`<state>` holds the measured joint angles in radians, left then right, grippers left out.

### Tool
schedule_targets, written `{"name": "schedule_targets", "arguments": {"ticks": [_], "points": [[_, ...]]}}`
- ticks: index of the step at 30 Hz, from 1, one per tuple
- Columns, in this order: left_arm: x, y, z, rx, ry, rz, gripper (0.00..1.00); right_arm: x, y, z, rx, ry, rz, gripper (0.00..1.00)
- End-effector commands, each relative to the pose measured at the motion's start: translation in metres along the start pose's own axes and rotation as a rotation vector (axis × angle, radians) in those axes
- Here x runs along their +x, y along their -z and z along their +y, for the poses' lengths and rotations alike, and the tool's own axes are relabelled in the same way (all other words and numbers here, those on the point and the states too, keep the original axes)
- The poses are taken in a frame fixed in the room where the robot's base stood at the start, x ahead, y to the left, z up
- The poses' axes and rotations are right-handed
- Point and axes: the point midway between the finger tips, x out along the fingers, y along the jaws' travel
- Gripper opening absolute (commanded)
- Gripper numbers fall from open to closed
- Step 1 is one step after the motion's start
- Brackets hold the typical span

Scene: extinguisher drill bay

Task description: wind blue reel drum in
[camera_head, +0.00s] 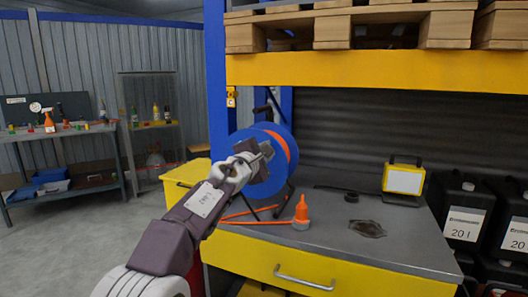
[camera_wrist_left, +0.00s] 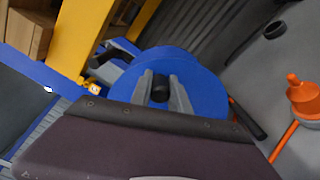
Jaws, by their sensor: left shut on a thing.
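The blue reel drum (camera_head: 264,188) stands on a dark stand on the grey bench top, with orange cable showing between its flanges. It also fills the middle of the left wrist view (camera_wrist_left: 207,88). My left gripper (camera_head: 264,151) is in front of the drum's face. In the left wrist view, its two grey fingers (camera_wrist_left: 161,92) are shut on a black crank knob (camera_wrist_left: 160,86) on the drum's face. An orange strand (camera_head: 246,213) lies on the bench below the reel. My right gripper is not in view.
On the bench (camera_head: 345,243) stand an orange funnel-like item (camera_head: 301,212) right of the reel and a yellow work lamp (camera_head: 404,180) farther right. A dark patch (camera_head: 367,229) lies near the front. A blue upright (camera_head: 216,80) rises behind. Black canisters (camera_head: 463,215) stand at right.

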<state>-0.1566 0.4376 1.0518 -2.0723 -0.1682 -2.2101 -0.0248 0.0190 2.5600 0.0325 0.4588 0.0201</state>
Motion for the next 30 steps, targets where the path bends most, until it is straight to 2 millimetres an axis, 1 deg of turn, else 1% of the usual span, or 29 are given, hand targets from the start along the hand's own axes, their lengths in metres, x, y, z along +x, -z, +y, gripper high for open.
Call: {"name": "schedule_targets", "arguments": {"ticks": [2,16,17,18,19,27,30], "points": [[0.0004,0.0007,-0.0031,0.011,0.003,0.001,0.0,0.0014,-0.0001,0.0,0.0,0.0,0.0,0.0],[0.0003,0.0002,-0.0033,0.022,0.003,0.001,0.0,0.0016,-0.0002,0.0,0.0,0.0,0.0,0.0],[0.0003,0.0002,-0.0033,0.022,0.003,0.001,0.25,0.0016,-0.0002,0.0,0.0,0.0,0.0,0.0],[0.0003,0.0002,-0.0033,0.022,0.003,0.001,0.36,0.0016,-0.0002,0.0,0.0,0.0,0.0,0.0],[0.0003,0.0002,-0.0032,0.022,0.002,0.001,0.44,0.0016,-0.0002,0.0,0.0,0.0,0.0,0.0],[0.0,-0.0004,-0.0022,0.022,0.001,0.0,0.44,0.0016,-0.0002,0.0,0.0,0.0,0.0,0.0],[-0.0038,0.0,-0.0029,0.023,-0.001,0.0,0.44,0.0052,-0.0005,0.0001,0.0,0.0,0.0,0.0]]}}
